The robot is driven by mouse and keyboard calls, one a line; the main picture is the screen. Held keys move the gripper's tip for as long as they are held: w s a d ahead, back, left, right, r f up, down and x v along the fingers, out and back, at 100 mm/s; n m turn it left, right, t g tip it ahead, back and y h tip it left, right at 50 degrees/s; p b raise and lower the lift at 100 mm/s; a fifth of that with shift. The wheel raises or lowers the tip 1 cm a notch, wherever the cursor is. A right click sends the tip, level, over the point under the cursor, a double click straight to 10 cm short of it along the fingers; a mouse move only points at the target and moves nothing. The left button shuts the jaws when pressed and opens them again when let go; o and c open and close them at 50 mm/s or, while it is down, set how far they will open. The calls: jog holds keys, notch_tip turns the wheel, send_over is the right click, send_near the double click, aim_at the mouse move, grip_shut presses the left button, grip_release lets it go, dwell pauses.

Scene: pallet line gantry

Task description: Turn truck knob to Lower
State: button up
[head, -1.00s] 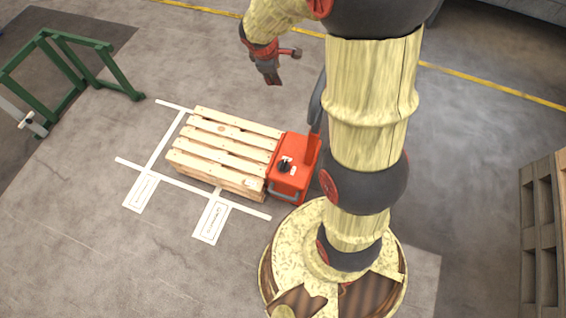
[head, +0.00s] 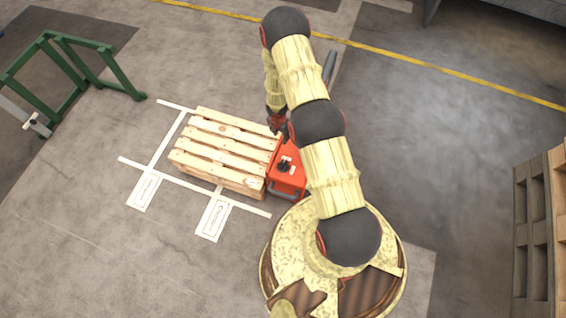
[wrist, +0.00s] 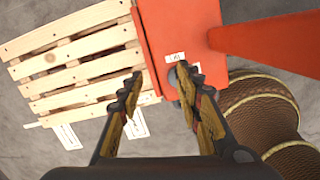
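The orange pallet truck (head: 287,180) stands at the right end of the wooden pallet. Its dark knob (head: 284,166) is on the top face beside a small white label. In the wrist view the truck (wrist: 188,30) fills the middle, and the knob (wrist: 174,77) shows partly behind my right finger, below a white label (wrist: 175,57). My gripper (head: 277,124) is above the far side of the truck, near the pallet's far right corner. In the wrist view my gripper (wrist: 159,80) is open with nothing between its fingers.
The wooden pallet (head: 222,150) lies left of the truck, with white floor markings (head: 213,219) around it. The truck's handle (head: 329,68) rises behind my arm. A green frame (head: 95,48) stands far left. A wooden rack (head: 537,235) is at the right edge. Floor beyond is clear.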

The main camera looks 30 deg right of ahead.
aim_at(283, 164)
jog(key=s+f+n, duration=0.1)
jog(key=s+f, duration=0.1)
jog(key=f, duration=0.1)
jog(key=s+a+f, duration=0.1)
jog(key=s+f, duration=0.1)
jog(key=f, duration=0.1)
jog(key=s+a+f+n+g+y, duration=0.1)
jog(key=s+f, duration=0.1)
jog(key=f, duration=0.1)
jog(key=shift+a+f+n+p, duration=0.2)
jog(key=shift+a+n+p, duration=0.05)
jog(key=shift+n+p, duration=0.1)
jog(key=shift+f+b, duration=2.35)
jog(key=shift+f, duration=1.5)
jog(key=c, duration=0.3)
grip_shut()
